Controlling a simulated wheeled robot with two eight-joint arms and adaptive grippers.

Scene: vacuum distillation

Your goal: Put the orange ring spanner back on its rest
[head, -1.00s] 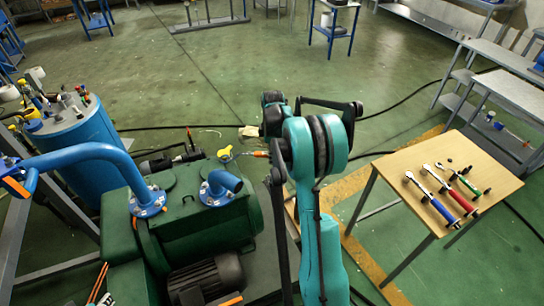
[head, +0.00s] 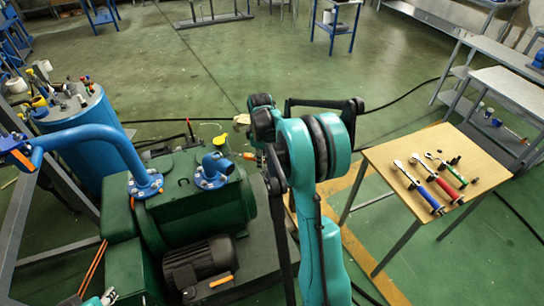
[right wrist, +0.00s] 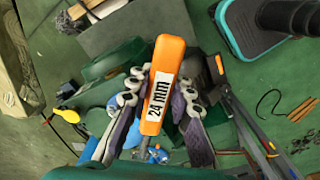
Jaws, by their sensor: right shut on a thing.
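The orange ring spanner (right wrist: 164,62), marked "24 mm", stands large in the middle of the right wrist view, its orange handle end toward the camera. My right gripper (right wrist: 157,101) is shut on it, with fingers on both sides of the handle. The spanner's ring end is hidden below the handle. In the head view my right gripper (head: 258,155) is mostly behind my own teal arm; a small orange piece shows at its left, too small to name surely. I cannot make out the spanner's rest.
The green pump (head: 205,215) with its motor (head: 199,263) and blue pipe (head: 85,138) stands left of my right arm. A blue tank (head: 85,125) is behind. A wooden table (head: 400,157) at right holds ratchets with blue, red and green handles. Open floor lies beyond.

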